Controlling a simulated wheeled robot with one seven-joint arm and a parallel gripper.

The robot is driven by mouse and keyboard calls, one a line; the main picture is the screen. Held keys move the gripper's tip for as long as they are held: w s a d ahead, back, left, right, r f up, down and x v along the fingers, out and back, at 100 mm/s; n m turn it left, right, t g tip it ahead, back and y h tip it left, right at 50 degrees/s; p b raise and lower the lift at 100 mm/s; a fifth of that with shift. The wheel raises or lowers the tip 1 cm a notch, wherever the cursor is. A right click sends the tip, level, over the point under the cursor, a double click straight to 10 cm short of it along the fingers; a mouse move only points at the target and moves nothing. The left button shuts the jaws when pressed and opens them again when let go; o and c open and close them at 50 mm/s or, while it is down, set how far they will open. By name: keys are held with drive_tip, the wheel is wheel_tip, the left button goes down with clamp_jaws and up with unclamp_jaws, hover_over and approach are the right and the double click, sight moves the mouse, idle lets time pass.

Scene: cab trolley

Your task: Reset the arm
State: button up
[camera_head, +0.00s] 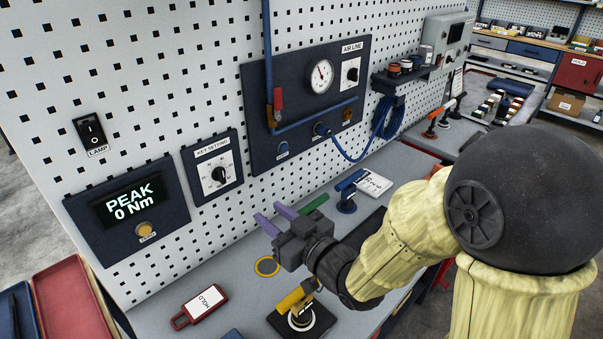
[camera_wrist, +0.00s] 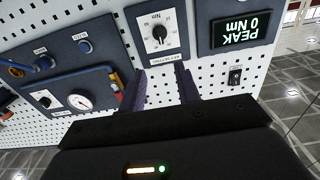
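My gripper (camera_head: 276,219) is in the air above the bench, in front of the pegboard panel. Its two purple fingers point to the upper left and are apart, with nothing visible between them. In the wrist view my gripper (camera_wrist: 160,90) also shows its fingers spread and empty, facing the KEY SETTING dial (camera_wrist: 158,32). The same dial (camera_head: 217,175) is on the pegboard in the head view, apart from the fingers. My arm comes in from the right.
On the bench are a yellow tool (camera_head: 292,300) on a dark base, a red-framed HOLD tag (camera_head: 203,304), a yellow ring (camera_head: 267,266) and a blue tool (camera_head: 347,192). The PEAK display (camera_head: 128,203) and AIR LINE panel (camera_head: 310,95) hang on the pegboard. A red tray (camera_head: 70,300) is lower left.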

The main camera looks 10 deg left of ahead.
drive_tip(key=shift+w+d, duration=0.1)
drive_tip(key=w+d+f+m+h+p, duration=0.1)
drive_tip(key=w+d+f+m+h, duration=0.15)
drive_tip(key=d, duration=0.35)
drive_tip(key=w+d+f+m+h, duration=0.1)
drive_tip(key=d+f+h, duration=0.1)
drive_tip(key=d+h, duration=0.25)
drive_tip(key=w+d+f+m+h+p, duration=0.1)
drive_tip(key=w+d+f+m+h, duration=0.15)
drive_tip(key=d, duration=0.35)
drive_tip(key=s+d+f+m+g+h, duration=0.1)
drive_tip(key=s+d+m+g+h, duration=0.1)
drive_tip(key=s+d, duration=0.4)
drive_tip(key=s+d+f+m+g+h+p, duration=0.1)
drive_tip(key=s+d+m+g+h, duration=0.2)
drive_tip(key=s+d+g, duration=0.2)
drive_tip(key=s+d, duration=0.1)
drive_tip(key=d, duration=0.2)
drive_tip(key=shift+s+d+f, duration=0.2)
drive_tip(key=shift+f, duration=0.1)
